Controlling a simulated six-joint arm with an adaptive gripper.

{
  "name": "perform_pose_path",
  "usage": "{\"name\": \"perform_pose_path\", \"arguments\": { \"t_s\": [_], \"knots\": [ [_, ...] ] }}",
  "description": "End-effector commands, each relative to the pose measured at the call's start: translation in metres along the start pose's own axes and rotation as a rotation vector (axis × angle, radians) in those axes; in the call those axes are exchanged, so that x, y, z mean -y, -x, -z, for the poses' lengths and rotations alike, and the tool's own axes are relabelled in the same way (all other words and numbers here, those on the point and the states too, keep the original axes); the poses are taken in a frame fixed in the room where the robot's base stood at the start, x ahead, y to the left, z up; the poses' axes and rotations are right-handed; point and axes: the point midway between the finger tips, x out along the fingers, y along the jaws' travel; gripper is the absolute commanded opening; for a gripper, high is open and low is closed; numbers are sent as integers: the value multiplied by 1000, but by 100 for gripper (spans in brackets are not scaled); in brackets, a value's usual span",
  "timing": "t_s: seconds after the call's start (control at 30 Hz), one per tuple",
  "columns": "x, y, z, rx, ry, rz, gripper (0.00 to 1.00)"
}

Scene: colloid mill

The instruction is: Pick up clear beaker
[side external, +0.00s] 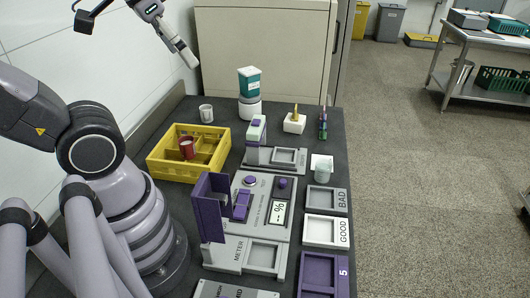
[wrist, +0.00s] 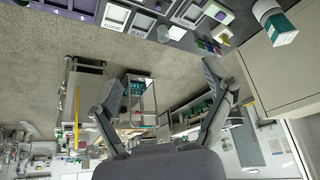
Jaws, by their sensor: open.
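The clear beaker (side external: 323,170) stands upright on the dark bench at the right, in front of a small white square and just behind the tray marked BAD. It looks pale green and see-through. A pale round shape beside the BAD tray in the wrist view (wrist: 177,32) looks like the same beaker. My gripper (wrist: 160,92) is open and empty, with its two fingers spread wide. In the side view it is high above the back left of the bench, far from the beaker and touching nothing.
A yellow crate (side external: 158,167) holds a red cup (side external: 187,148). A white cup (side external: 206,113) and a teal-and-white container (side external: 249,82) stand behind. The purple upright panel (side external: 211,207) and meter (side external: 240,254) fill the middle. The GOOD tray (side external: 326,231) lies at the right edge.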

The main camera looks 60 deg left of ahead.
Motion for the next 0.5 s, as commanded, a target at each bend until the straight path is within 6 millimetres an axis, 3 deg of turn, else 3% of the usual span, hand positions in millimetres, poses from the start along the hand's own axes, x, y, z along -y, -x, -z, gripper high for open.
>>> {"name": "perform_pose_path", "arguments": {
  "t_s": [0.17, 0.27, 0.37, 0.5],
  "knots": [
    [-1, -30, 64, 76, -129, -26, 81],
    [-2, -62, 104, 119, -219, -48, 81],
    [-2, -104, 137, 160, -308, -73, 81],
    [-3, -175, 173, 215, -427, -113, 81]
  ]
}}
